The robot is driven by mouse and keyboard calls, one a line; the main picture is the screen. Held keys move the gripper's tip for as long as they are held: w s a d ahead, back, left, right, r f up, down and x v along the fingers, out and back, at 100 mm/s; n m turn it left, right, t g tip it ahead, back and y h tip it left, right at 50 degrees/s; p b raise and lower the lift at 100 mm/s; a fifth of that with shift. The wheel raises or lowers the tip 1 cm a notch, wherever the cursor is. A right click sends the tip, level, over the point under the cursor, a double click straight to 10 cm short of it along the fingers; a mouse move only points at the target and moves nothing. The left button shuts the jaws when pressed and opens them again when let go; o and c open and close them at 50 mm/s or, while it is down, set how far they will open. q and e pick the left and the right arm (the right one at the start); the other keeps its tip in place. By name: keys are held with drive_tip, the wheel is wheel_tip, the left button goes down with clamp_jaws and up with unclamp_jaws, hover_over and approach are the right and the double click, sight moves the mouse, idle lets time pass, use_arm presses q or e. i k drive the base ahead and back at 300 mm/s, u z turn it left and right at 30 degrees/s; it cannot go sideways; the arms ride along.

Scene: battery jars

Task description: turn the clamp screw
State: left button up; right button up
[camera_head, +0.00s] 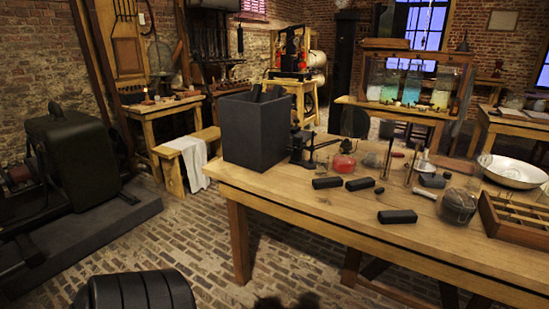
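A black metal device that looks like a clamp or small vise (303,147) stands on the wooden table (262,186), at its back left part. It is just right of a large dark grey open box (258,130). The device is small and dark here, so I cannot make out its screw or which way the screw points. Neither of my grippers shows in this view.
Black blocks (398,216) lie on the table. A red-filled glass vessel (343,163), a round glass jar (457,206), a white bowl (514,171) and a divided wooden tray (520,218) stand farther right.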

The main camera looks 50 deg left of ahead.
sight(288, 152)
drive_tip(key=u, duration=0.65)
